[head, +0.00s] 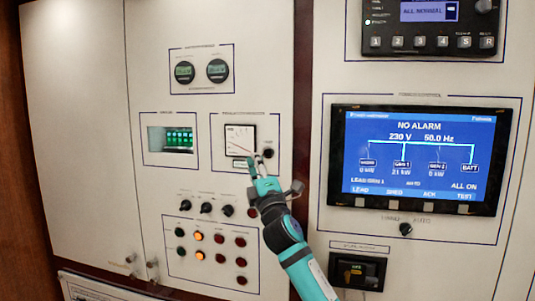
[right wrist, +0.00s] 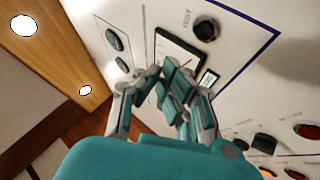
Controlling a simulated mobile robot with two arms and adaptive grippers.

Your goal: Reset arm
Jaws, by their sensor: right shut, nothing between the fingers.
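My right gripper (head: 259,165) is in front of the switchboard panel, just below the analog meter (head: 240,138) and the small black knob (head: 268,153) beside it. Its fingers are shut with nothing between them. In the right wrist view the shut fingers (right wrist: 165,85) point at the panel near the meter (right wrist: 182,52), with the black knob (right wrist: 205,29) beyond. I cannot tell whether the fingertips touch the panel. My left gripper is not in view.
Black rotary knobs (head: 206,208) and lit and unlit buttons (head: 199,236) sit below the meter. A blue display (head: 420,155) reading "NO ALARM" is at the right, with a knob (head: 405,229) under it. A plain cabinet door (head: 75,120) is at the left.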

